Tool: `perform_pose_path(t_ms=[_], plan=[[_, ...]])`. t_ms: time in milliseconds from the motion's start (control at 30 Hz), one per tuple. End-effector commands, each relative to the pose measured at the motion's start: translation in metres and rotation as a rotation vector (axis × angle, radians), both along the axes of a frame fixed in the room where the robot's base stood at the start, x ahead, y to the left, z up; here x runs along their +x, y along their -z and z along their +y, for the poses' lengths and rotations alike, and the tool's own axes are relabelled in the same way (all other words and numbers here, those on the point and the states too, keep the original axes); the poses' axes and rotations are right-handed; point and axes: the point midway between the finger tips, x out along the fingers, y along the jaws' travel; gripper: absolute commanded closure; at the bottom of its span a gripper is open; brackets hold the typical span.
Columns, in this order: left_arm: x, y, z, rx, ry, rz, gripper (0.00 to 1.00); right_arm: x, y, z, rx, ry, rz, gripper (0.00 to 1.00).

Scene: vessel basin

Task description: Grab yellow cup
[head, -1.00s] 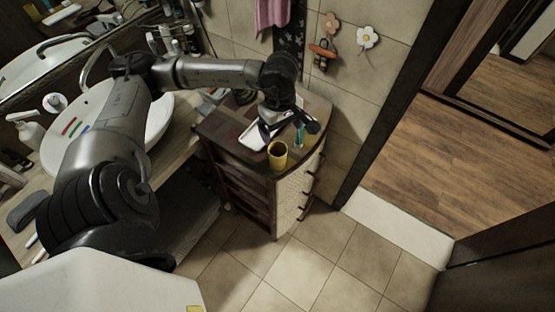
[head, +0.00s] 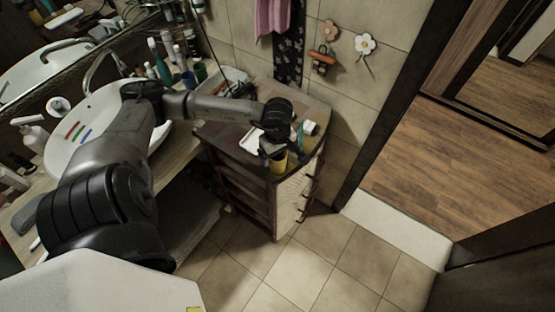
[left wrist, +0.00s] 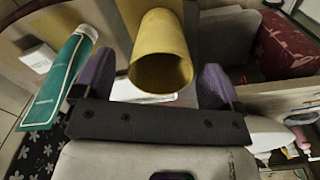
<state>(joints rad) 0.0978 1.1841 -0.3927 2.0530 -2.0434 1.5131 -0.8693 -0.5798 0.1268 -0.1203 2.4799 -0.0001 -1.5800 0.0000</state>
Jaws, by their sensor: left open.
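The yellow cup (head: 279,161) stands near the front edge of the drawer cabinet's top in the head view, partly covered by my left gripper (head: 277,152). In the left wrist view the yellow cup (left wrist: 160,52) is large, with its open rim facing the camera. It lies between the two purple fingertips of my left gripper (left wrist: 158,82), which are spread apart on either side of it. My right gripper is not in view.
A green tube (left wrist: 58,80) lies beside the left finger, and it also shows in the head view (head: 300,134). A white tray (head: 250,139) is left of the gripper. A sink (head: 75,128) is at the left, and tiled floor (head: 300,265) is open in front.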

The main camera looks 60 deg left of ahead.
Motion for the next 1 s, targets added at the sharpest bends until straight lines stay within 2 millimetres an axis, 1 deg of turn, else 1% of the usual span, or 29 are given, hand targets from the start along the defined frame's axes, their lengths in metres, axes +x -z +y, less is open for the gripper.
perform_pose_path(t_ms=[33,100,200,333,533,567,1000], plan=[[-0.002,0.005,-0.001,-0.003,-0.002,0.004,0.10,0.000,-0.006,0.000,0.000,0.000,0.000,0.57],[-0.001,0.014,-0.001,-0.003,-0.001,0.002,0.10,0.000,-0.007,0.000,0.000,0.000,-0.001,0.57],[-0.001,0.022,0.000,-0.001,-0.001,0.000,0.10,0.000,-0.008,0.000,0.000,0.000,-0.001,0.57],[-0.001,0.028,0.000,-0.002,0.000,0.000,0.10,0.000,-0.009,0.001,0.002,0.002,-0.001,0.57],[-0.001,0.028,0.000,-0.001,0.000,-0.001,0.10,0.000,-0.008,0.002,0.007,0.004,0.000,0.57],[-0.001,0.028,0.000,-0.001,0.000,-0.001,0.12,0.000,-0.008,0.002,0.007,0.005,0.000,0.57],[-0.001,0.028,0.000,-0.001,0.000,-0.001,0.54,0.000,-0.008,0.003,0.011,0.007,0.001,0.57]])
